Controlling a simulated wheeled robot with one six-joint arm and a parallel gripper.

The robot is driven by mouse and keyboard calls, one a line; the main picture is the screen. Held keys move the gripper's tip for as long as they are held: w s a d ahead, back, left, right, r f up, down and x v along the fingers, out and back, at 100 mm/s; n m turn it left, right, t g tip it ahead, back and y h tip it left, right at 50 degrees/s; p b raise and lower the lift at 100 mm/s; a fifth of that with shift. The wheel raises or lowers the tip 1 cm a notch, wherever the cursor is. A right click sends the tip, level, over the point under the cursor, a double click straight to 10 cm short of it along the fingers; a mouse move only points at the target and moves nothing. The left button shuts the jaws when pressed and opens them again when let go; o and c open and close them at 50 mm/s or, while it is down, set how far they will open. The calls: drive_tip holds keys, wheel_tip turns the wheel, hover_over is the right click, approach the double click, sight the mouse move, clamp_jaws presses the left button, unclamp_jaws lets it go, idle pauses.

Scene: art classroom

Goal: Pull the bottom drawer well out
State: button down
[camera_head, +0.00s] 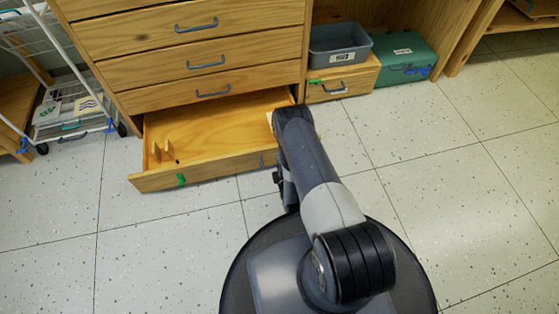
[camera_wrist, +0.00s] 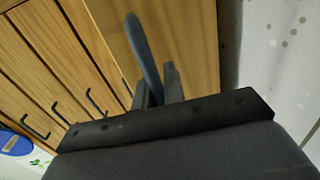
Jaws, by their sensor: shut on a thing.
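In the head view my arm hides most of the gripper and the right part of the drawer front.
Several drawers above (camera_head: 205,62) are shut. A grey bin (camera_head: 341,48) sits on a small wooden box (camera_head: 343,83), with a green case (camera_head: 404,60) to the right. A white wire cart (camera_head: 66,110) stands at left. The speckled floor in front is clear.

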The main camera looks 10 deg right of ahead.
drive_tip(key=shift+s, duration=0.1)
drive_tip(key=c, duration=1.5)
unclamp_jaws()
